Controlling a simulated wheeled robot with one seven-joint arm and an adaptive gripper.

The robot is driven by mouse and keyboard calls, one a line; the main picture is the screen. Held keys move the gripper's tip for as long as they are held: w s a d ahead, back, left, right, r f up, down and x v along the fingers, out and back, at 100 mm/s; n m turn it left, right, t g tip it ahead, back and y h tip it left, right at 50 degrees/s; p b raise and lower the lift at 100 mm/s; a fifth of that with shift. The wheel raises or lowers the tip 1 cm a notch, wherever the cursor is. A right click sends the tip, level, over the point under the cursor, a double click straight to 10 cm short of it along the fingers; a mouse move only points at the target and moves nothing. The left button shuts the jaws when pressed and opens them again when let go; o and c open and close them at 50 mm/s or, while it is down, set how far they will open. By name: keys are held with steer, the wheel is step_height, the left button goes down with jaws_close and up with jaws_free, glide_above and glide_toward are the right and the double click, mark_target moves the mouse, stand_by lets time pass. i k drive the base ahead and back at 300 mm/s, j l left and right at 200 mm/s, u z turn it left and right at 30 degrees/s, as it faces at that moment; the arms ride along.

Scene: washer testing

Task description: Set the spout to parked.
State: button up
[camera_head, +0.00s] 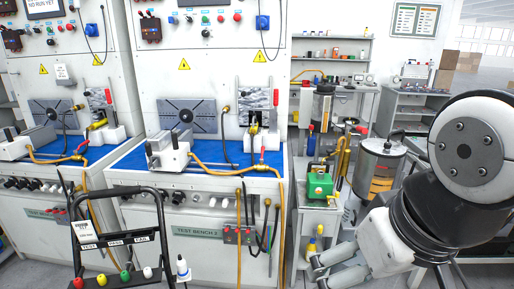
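I cannot tell for certain which part is the spout. A thin yellow-brass pipe (343,152) rises beside a green unit (320,185) on a small stand at the right of the test benches, and it may be the spout. Its setting is too small to read. My gripper (316,272) is at the lower middle right, pointing left, below the green unit and apart from the pipe. Its two grey fingers are spread with a gap and nothing visible between them.
A steel tank (379,165) stands right of the green unit, close to my arm. Test bench 2 (205,232) fills the middle. A black rack (118,238) with coloured knobs stands at the front left.

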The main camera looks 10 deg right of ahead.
mark_target(336, 153)
steer(key=i+l, duration=0.15)
steer(key=i, duration=0.6)
steer(key=i+l, duration=0.1)
steer(key=i, duration=0.7)
steer(key=i+l, duration=0.15)
steer(key=i, duration=0.6)
